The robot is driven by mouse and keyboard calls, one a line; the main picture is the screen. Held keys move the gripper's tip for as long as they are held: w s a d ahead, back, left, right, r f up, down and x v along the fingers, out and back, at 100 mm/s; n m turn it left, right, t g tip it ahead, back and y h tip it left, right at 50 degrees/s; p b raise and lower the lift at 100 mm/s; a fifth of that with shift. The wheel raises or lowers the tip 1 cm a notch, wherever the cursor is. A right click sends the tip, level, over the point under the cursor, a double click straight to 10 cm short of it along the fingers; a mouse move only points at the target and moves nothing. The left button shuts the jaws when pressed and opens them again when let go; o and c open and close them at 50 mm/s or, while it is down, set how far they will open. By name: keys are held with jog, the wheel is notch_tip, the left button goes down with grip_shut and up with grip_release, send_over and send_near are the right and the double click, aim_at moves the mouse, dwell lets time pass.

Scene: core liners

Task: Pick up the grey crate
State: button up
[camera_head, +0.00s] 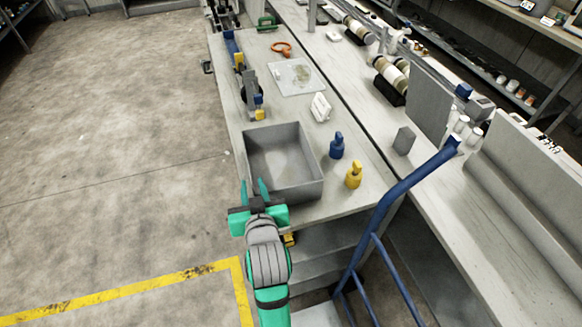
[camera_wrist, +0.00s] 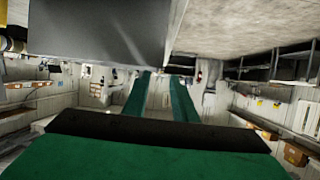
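The grey crate (camera_head: 297,194), an open-topped box, stands on the near end of the light workbench and looks empty inside. My gripper (camera_head: 254,188) is at the crate's near left corner, with its two teal fingers apart. In the head view, the left finger shows outside the crate's left side and the right finger overlaps its wall. In the wrist view, a large grey surface that looks like the crate (camera_wrist: 95,30) fills the upper left. My green fingers (camera_wrist: 160,98) are apart there, with background visible between them. I cannot tell whether they touch the crate.
A blue bottle (camera_head: 337,146) and a yellow bottle (camera_head: 353,175) stand right of the crate. A white block (camera_head: 320,107) and a clear sheet (camera_head: 296,77) lie behind it. A blue cart handle (camera_head: 395,197) rises at right. The floor at left is clear.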

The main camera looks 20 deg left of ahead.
jog(key=shift+g, duration=0.3)
jog(key=x, duration=0.4)
jog(key=shift+w+a+f, duration=0.2)
jog(key=shift+w, duration=0.1)
jog(key=shift+r+x, duration=0.1)
jog(key=shift+x, duration=1.4)
jog(key=shift+r+x, duration=0.15)
jog(key=shift+x, duration=1.3)
jog(key=shift+w, duration=0.2)
grip_shut()
